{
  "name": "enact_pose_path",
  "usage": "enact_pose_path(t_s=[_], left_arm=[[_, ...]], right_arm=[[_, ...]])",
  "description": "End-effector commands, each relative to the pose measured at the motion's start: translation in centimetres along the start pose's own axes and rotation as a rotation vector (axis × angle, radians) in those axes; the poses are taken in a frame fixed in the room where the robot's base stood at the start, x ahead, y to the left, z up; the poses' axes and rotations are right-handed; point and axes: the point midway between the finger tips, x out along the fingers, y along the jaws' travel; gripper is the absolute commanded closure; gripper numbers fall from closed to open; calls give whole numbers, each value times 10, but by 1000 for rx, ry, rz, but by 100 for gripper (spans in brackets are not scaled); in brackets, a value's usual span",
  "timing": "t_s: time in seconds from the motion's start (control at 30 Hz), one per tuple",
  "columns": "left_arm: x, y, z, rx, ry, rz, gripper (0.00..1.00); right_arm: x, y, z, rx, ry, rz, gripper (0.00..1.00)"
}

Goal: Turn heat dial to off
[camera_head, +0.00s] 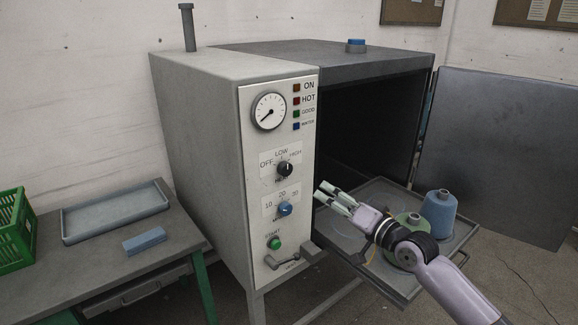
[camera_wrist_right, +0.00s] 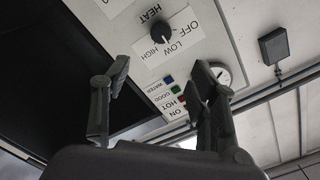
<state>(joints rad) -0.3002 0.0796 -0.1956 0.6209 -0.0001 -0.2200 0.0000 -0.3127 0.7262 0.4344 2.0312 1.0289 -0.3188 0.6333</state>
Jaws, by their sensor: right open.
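The black heat dial (camera_head: 285,169) sits on the oven's light front panel, below the OFF, LOW and HIGH label. Its pale pointer mark appears turned toward the HIGH side. The dial also shows at the top of the right wrist view (camera_wrist_right: 160,32). My right gripper (camera_head: 320,190) is open and empty, to the right of and a little below the dial, apart from it. Its two fingers (camera_wrist_right: 159,68) stand spread in the wrist view, with the dial beyond and between them. My left gripper is out of view.
A blue minute dial (camera_head: 285,208), a green start button (camera_head: 275,243) and a latch handle (camera_head: 296,252) lie below. The pulled-out tray (camera_head: 395,287) holds a blue cone (camera_head: 438,215) and a green cone (camera_head: 402,255) under my right arm. The oven door (camera_head: 498,150) stands open.

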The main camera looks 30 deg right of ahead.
Motion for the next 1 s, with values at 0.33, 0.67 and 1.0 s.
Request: enact_pose_path(t_s=[0.33,0.67,1.0], left_arm=[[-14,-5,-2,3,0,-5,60],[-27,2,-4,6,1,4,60],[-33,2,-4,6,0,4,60]], right_arm=[[40,-5,-4,3,3,-7,46],[98,-5,-3,3,3,-6,46],[153,-4,-2,0,2,-5,46]])
